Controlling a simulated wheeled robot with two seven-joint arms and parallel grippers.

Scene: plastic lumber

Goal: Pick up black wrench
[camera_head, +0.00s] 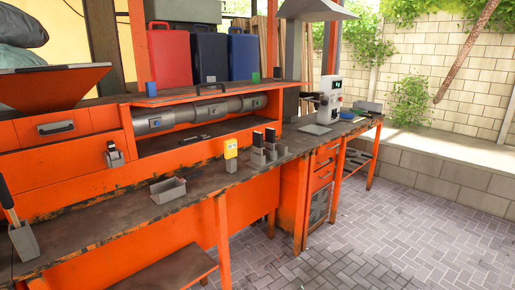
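I cannot clearly make out a black wrench. A thin dark object (194,139) lies flat in the recess of the orange workbench, below the grey cylinder; it may be the wrench, but it is too small to tell. A dark-handled tool (7,194) leans in a grey holder (24,242) at the far left, partly cut off by the picture edge. Neither of my grippers is in view.
The orange workbench (110,222) runs from the left to the back right. On it stand an open grey box (168,190), a yellow device (231,149), grey holders with black items (264,156) and a white machine (329,103). The paved floor (400,235) at right is clear.

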